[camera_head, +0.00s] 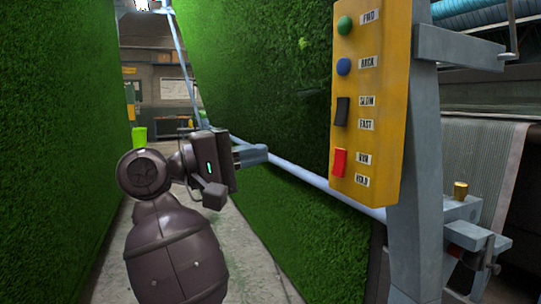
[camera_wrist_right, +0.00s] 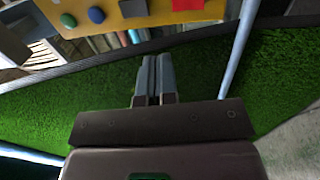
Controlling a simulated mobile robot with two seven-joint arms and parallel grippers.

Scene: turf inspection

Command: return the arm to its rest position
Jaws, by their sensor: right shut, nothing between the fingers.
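My right arm reaches up from the bottom of the head view. Its gripper (camera_head: 254,155) is shut and empty, pointing right toward the turf, left of the yellow control box and apart from it. In the right wrist view the two grey fingers (camera_wrist_right: 153,78) lie together with nothing between them. My left gripper is in neither view.
The yellow control box (camera_head: 372,100) has a green button (camera_head: 345,25), a blue button (camera_head: 343,66), a black switch (camera_head: 341,111) and a red switch (camera_head: 338,162). It hangs by a grey post (camera_head: 415,180). Turf walls (camera_head: 60,130) flank a narrow floor aisle. A pale rail (camera_head: 310,178) runs behind the gripper.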

